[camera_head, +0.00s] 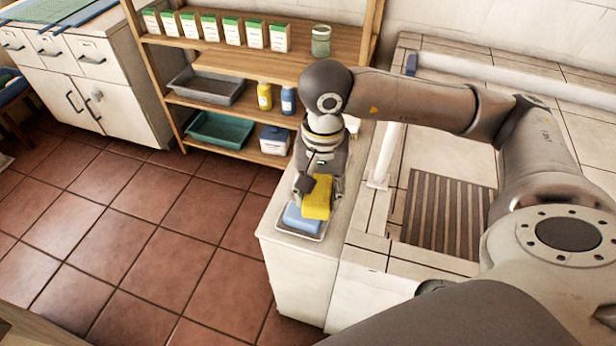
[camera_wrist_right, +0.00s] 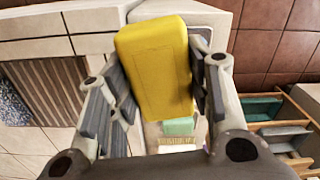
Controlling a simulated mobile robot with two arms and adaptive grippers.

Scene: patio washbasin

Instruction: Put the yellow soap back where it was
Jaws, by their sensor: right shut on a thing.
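My right gripper (camera_head: 318,190) is shut on the yellow soap (camera_head: 317,200), a block with rounded edges. It holds the soap above the far right part of a small pale tray (camera_head: 312,238). A blue block (camera_head: 301,219) that looks like another soap lies in this tray. In the right wrist view the yellow soap (camera_wrist_right: 153,70) sits tilted between the two fingers and hides much of the tray. A small pale green block (camera_wrist_right: 180,126) shows beyond it. Whether the yellow soap touches the tray or the blue block, I cannot tell. My left gripper is not in view.
The tray stands near the front end of a narrow white counter (camera_head: 290,255). A tiled basin with a slatted grate (camera_head: 445,215) is to the right. Wooden shelves (camera_head: 240,62) with boxes, bottles and bins stand behind. The tiled floor (camera_head: 150,250) at left is clear.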

